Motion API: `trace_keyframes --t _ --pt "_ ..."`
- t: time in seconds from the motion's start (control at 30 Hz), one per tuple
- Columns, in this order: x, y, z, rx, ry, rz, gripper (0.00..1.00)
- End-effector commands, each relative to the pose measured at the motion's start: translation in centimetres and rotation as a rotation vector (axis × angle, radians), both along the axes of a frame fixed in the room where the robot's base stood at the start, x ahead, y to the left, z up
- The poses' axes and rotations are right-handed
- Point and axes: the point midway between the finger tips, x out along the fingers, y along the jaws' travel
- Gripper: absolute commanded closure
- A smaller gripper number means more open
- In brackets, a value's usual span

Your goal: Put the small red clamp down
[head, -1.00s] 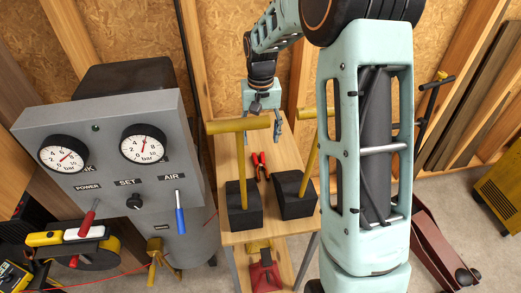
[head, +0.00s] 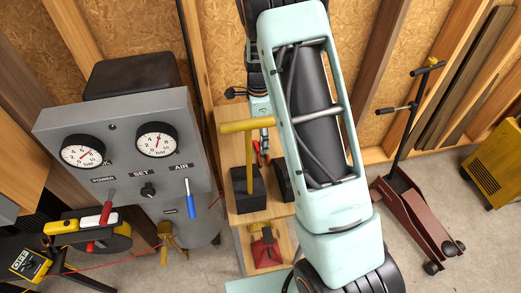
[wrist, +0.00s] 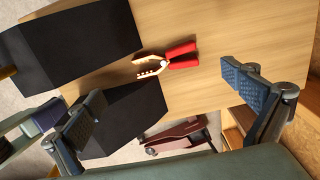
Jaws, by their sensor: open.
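The small red clamp (wrist: 181,56) lies on the wooden tabletop (wrist: 225,30), beside two black blocks. It has red handles and pale jaws. In the head view the clamp (head: 257,147) is mostly hidden by my arm and gripper. My gripper (wrist: 165,100) is open and empty, its two fingers wide apart. The clamp is apart from both fingers, and appears above the line between them in the wrist view. In the head view only part of my gripper (head: 264,128) shows, at the table behind the yellow bar.
Two black blocks (head: 249,190) with yellow handles stand on the table; my arm covers much of the right one. A grey gauge panel (head: 130,165) stands left. A dark red floor jack (head: 415,215) stands right. A red object (head: 265,252) sits on the lower shelf.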

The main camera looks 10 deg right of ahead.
Motion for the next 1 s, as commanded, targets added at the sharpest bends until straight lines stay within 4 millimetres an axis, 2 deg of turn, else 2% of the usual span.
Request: trace_keyframes --t 0.1,0.2,0.43,0.7,0.8,1.0 --pt "-0.1 -0.1 -2.1 -0.001 0.004 0.000 0.00" --pt "0.0 -0.1 -3.3 0.000 0.003 0.002 0.00" --pt "0.2 -0.3 -4.8 0.000 0.002 0.002 0.00" --pt "0.6 -0.7 -8.1 0.000 0.002 0.003 0.00" --pt "0.6 -0.6 -8.9 0.000 0.002 0.003 0.00" --pt "0.6 -0.6 -9.1 0.001 0.000 0.004 0.00"
